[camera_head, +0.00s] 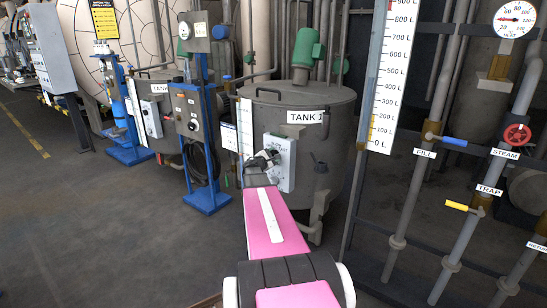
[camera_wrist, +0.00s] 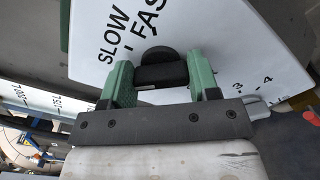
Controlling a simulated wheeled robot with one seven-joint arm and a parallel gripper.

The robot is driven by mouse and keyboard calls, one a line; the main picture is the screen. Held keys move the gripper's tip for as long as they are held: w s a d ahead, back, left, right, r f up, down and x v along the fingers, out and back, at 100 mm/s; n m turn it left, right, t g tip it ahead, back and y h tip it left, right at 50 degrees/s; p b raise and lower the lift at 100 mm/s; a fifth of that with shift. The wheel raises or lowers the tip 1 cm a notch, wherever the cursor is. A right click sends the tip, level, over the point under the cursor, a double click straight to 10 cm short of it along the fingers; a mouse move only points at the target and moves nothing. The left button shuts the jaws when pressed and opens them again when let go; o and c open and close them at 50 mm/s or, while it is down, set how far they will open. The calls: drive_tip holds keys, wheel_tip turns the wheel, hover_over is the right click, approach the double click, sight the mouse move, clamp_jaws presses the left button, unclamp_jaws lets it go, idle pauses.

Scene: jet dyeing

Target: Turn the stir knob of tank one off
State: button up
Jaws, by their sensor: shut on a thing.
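Tank one (camera_head: 340,135) is a grey lidded vessel labelled TANK 1, in the middle of the head view. A white control box (camera_head: 284,165) is on its front. In the wrist view, a black knob (camera_wrist: 159,56) sits on this box's white face (camera_wrist: 225,45), with SLOW and FAST lettering and numerals 3 and 4 visible. My gripper (camera_wrist: 157,78) has its green fingers on either side of the knob and is shut on it. In the head view my gripper (camera_head: 263,160) is at the box's left edge and hides part of its face; the knob's pointer cannot be made out.
A blue stand (camera_head: 207,195) with a control box is left of tank one. Pipes with a blue-handled fill valve (camera_head: 453,141), a yellow-handled valve (camera_head: 457,206) and a red steam wheel (camera_head: 516,134) stand at right. A level scale (camera_head: 388,80) stands between. Floor at left is clear.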

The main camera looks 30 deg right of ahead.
drive_tip(key=shift+n, duration=0.8)
drive_tip(key=o, duration=0.9)
drive_tip(key=v, duration=1)
drive_tip(key=shift+s+a, duration=0.1)
drive_tip(key=shift+a, duration=0.3)
